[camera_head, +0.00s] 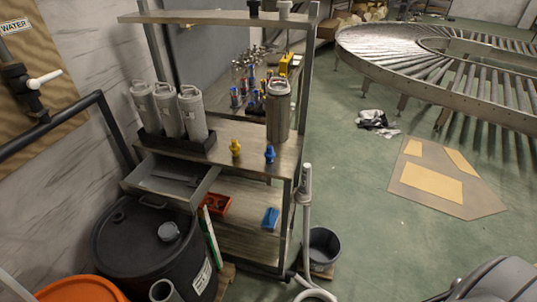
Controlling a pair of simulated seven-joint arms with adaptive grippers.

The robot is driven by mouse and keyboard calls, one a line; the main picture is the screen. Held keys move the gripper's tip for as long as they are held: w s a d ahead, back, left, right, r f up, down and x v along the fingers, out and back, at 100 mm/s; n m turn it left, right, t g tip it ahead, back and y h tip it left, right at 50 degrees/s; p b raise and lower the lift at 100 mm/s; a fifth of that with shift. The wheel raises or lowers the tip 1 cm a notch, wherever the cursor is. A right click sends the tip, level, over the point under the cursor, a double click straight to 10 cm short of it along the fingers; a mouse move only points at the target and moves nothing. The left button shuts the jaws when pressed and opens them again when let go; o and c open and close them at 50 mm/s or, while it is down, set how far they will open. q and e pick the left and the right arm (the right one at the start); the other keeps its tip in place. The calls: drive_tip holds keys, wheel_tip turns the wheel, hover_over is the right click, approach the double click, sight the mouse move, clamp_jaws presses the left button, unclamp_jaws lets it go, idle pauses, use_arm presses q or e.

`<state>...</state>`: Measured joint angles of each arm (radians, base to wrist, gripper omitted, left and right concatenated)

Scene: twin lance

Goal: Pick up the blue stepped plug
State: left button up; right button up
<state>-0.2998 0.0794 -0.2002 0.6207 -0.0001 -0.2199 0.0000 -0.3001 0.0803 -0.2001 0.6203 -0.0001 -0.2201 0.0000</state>
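The blue stepped plug (270,154) stands upright near the front right edge of the shelf unit's middle board (225,160). A yellow plug of similar size (235,148) stands to its left, apart from it. A tall grey metal canister (278,112) stands just behind the blue plug. Nothing touches the blue plug as far as I can see. Neither of my grippers is in view.
Several grey canisters (168,112) stand in a dark tray at the board's left. An open drawer (170,182) sticks out below. A grey upright pole (306,185) with a hose stands right of the shelf. A black drum (150,245) stands at front left.

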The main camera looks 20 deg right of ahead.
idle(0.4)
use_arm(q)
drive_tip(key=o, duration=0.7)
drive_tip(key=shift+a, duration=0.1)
